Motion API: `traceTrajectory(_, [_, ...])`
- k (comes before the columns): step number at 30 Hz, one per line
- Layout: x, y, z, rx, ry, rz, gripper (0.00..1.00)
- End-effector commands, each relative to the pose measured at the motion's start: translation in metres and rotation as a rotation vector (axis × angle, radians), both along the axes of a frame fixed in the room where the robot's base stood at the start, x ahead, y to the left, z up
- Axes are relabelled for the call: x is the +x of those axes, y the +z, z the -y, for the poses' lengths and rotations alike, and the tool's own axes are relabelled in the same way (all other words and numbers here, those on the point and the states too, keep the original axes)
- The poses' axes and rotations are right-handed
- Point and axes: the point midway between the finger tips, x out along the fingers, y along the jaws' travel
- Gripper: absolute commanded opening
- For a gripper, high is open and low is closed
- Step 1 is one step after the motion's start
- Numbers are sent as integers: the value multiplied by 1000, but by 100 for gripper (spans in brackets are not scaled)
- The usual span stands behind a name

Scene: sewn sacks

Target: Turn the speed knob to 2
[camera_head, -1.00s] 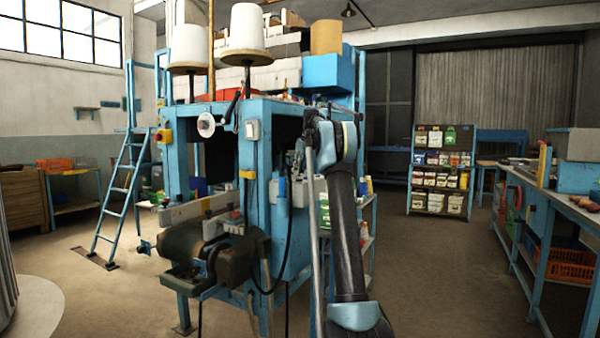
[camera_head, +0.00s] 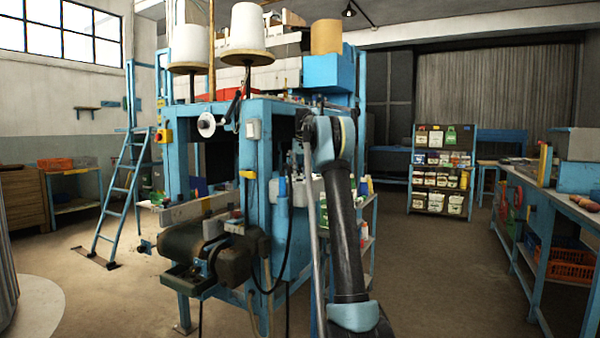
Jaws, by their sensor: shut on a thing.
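The blue sewing machine frame (camera_head: 252,180) stands left of centre, with a pale grey control box (camera_head: 301,192) on its right side. My arm rises from the bottom and bends at its elbow in front of this side. My gripper (camera_head: 293,161) is small and dark at the upper left of the box, partly hidden by the arm. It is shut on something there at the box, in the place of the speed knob. The knob itself is covered, and its pointer and numbers cannot be read.
A blue bottle-like part (camera_head: 282,188) and a hanging black cable are close left of the box. White thread cones (camera_head: 247,27) stand on top of the machine. A shelf of packets (camera_head: 440,170) stands behind right, a workbench (camera_head: 565,205) at right. The floor between is clear.

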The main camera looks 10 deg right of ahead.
Motion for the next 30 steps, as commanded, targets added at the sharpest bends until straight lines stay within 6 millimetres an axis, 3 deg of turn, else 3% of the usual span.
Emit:
traceTrajectory(15, [1,0,-5,0,-433,2,3])
traceTrajectory(30, [2,0,-5,-1,-600,2,3])
